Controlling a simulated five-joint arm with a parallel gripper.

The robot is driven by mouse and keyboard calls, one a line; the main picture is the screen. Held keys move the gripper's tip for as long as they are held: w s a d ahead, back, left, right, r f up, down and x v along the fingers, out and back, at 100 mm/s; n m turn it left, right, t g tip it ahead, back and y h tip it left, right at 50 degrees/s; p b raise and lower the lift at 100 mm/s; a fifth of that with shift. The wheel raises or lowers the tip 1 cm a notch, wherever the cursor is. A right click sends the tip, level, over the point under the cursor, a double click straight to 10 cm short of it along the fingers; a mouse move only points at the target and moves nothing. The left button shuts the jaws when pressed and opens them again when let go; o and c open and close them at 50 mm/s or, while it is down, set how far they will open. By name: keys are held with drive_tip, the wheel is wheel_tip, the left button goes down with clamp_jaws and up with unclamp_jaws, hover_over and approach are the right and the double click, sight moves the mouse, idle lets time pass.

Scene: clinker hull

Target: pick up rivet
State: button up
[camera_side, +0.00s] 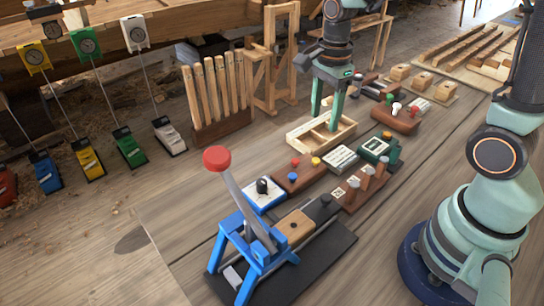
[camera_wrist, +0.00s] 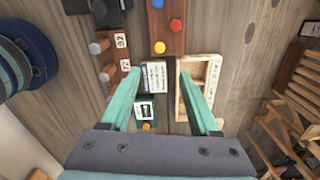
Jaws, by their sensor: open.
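My gripper (camera_side: 326,120) is open, its two green fingers pointing down over a light wooden compartment tray (camera_side: 298,143). In the wrist view my gripper (camera_wrist: 160,74) shows a wide gap between the fingers. The right finger overlaps the tray (camera_wrist: 200,58), and a white printed block (camera_wrist: 154,77) lies in the gap. Nothing is seen held. I cannot make out a rivet for certain in either view. The fingers hide part of the tray's inside.
A green box (camera_side: 372,148), a brown block with coloured buttons (camera_side: 292,183) and a brown peg block (camera_side: 365,195) stand close to the tray. A blue lever press (camera_side: 258,240) with a red knob (camera_side: 217,158) stands in front. Upright wooden slats (camera_side: 217,95) stand behind.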

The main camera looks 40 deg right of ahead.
hover_over(316, 160)
drive_tip(key=f, duration=0.7)
drive_tip(key=shift+d, duration=0.35)
drive_tip(key=shift+a+f, duration=0.15)
drive_tip(key=shift+f, duration=1.25)
drive_tip(key=shift+a+f, duration=0.1)
drive_tip(key=shift+f, duration=1.25)
clamp_jaws()
